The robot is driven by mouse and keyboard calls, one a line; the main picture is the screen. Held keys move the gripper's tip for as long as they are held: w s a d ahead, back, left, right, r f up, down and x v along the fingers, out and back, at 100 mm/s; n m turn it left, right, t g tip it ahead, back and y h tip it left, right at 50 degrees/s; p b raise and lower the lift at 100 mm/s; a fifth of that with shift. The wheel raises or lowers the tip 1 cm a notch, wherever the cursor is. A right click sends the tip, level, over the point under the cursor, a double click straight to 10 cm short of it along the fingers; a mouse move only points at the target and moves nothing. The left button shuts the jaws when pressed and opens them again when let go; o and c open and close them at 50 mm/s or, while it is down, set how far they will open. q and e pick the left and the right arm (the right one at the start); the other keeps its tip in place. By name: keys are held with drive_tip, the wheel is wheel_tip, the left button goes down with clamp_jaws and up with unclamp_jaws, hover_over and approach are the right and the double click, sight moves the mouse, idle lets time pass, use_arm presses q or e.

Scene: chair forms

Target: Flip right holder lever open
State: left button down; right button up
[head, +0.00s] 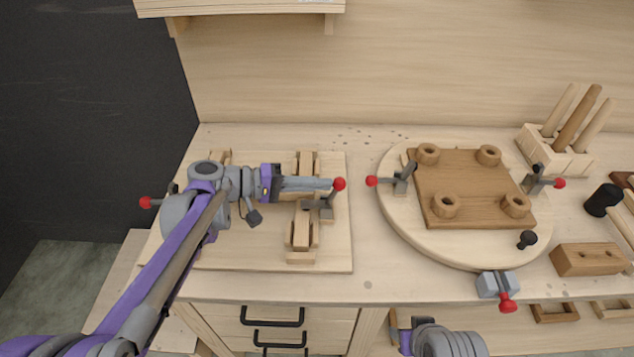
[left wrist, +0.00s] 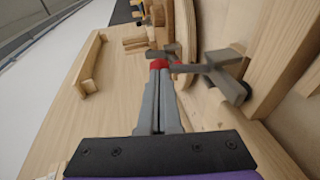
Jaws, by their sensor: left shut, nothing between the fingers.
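The right holder (head: 302,232) is a wooden block stand on the pale board (head: 268,258), with a grey metal clamp lever (head: 318,205) ending in a red ball knob (head: 339,184). My left gripper (head: 330,184) is shut and empty, its fingertips right at the red knob; I cannot tell if they touch it. In the left wrist view the shut fingertips (left wrist: 160,75) point at the red knob (left wrist: 158,64), and the grey lever (left wrist: 222,72) is to the right. The left holder is mostly hidden behind my left arm; its red knob (head: 145,202) sticks out left. My right gripper's fingers are not seen.
A round turntable (head: 400,225) with a brown pegged plate (head: 460,180) and red-knobbed clamps stands to the right. Its nearest red knob (head: 371,181) is close to the right holder's knob. A peg rack (head: 568,160) stands at the back right. Bare worktop shows along the front.

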sight(343, 184)
use_arm(q)
drive_tip(key=shift+d+r+p, duration=0.2)
drive_tip(key=shift+p, duration=0.2)
drive_tip(key=d+y+p, duration=0.1)
drive_tip(key=y+p, duration=0.1)
drive_tip(key=d+y+p, duration=0.1)
drive_tip(key=y+p, duration=0.1)
drive_tip(key=shift+d+r+m, duration=0.2)
drive_tip(key=shift+d+m, duration=0.1)
drive_tip(key=shift+d, duration=0.1)
drive_tip(key=d+y+p, duration=0.1)
drive_tip(key=d+y, duration=0.1)
drive_tip(key=y, duration=0.1)
drive_tip(key=shift+f+g+p, duration=0.3)
drive_tip(key=shift+p, duration=0.1)
drive_tip(key=d+f+y, duration=0.1)
drive_tip(key=y, duration=0.1)
drive_tip(key=d+f+y, duration=0.1)
drive_tip(key=y, duration=0.1)
drive_tip(key=d+f+m+y, duration=0.1)
drive_tip(key=f+y, duration=0.1)
drive_tip(key=shift+d+y, duration=0.4)
drive_tip(key=shift+s+f, duration=0.1)
drive_tip(key=shift+f, duration=0.1)
drive_tip(key=shift+r+p, duration=0.1)
drive_tip(key=shift+p, duration=0.2)
